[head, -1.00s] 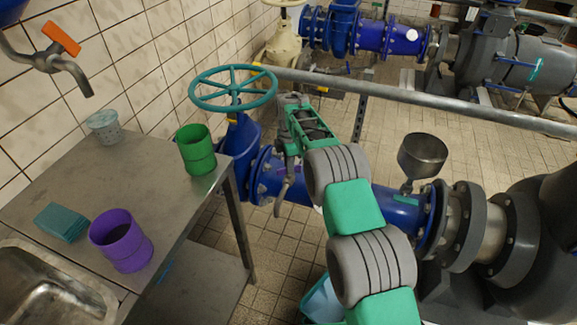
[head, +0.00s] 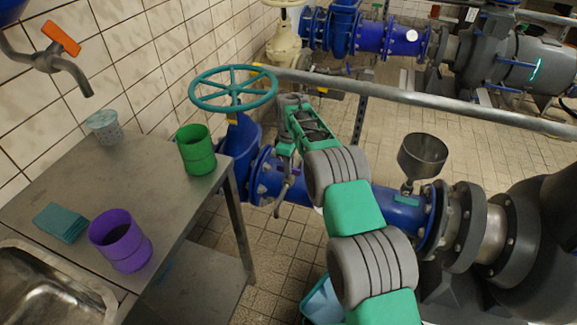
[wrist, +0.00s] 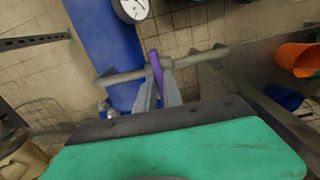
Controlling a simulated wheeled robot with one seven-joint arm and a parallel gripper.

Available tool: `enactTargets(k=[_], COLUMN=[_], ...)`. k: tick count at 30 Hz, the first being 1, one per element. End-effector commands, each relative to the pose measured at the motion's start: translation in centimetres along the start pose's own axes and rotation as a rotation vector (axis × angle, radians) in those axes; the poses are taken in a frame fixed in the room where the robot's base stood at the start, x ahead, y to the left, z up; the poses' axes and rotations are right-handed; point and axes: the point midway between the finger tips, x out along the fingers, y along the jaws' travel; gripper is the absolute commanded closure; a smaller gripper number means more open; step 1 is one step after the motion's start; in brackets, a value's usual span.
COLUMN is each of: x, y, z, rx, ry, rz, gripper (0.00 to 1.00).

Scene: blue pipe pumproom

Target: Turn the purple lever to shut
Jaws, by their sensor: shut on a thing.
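The purple lever (wrist: 155,72) stands up in the middle of the wrist view, beside a thin grey pipe and in front of the blue pipe (wrist: 100,45). My gripper (wrist: 158,92) is shut on the purple lever, its grey fingers on either side of the lower part. In the head view my gripper (head: 284,168) reaches down beside the blue pipe (head: 300,190), just right of the valve with the teal handwheel (head: 233,90). The lever cannot be made out there; my gripper and wrist hide that spot.
A steel table (head: 75,185) at left holds a green cup (head: 196,150), a purple cup (head: 120,240) and a teal block (head: 60,222). A grey rail (head: 420,100) crosses behind my arm. A funnel (head: 422,155) stands on the pipe at right. A gauge (wrist: 131,8) shows in the wrist view.

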Motion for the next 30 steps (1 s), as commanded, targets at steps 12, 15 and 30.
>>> enactTargets(k=[12,15,30], x=[-0.25,-0.26,-0.35], y=[0.16,0.17,0.13], z=[-0.15,-0.15,0.03], rx=[0.016,0.015,0.016], ry=[0.004,0.004,0.002], rz=[0.007,0.007,0.003], gripper=[1.0,0.85,0.67])
